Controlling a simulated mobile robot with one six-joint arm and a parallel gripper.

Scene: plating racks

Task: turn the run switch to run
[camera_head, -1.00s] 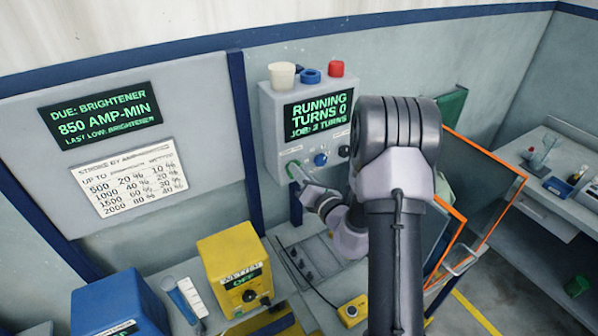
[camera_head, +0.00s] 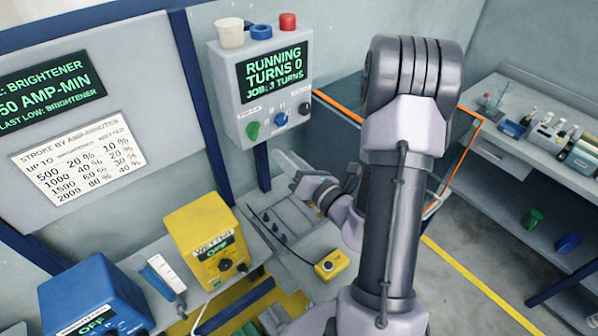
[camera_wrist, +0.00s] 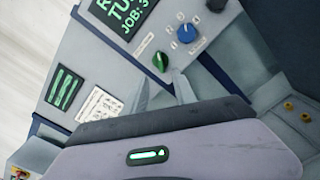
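Below the display are a green knob (camera_head: 253,131), a blue knob (camera_head: 281,119) and a black knob (camera_head: 305,109). The small labels are too blurred to read, though the green knob looks like the run switch. My gripper (camera_head: 298,181) is below and right of the box, apart from the knobs. In the wrist view the green knob (camera_wrist: 161,62) lies beyond my two fingers (camera_wrist: 162,92), which stand apart with nothing between them.
A yellow box marked "WETTER" (camera_head: 190,232) and a blue box (camera_head: 85,285) stand at the lower left. A yellow pendant (camera_head: 331,264) lies on the bench below my gripper. Orange-edged panels (camera_head: 465,150) stand right of my arm.

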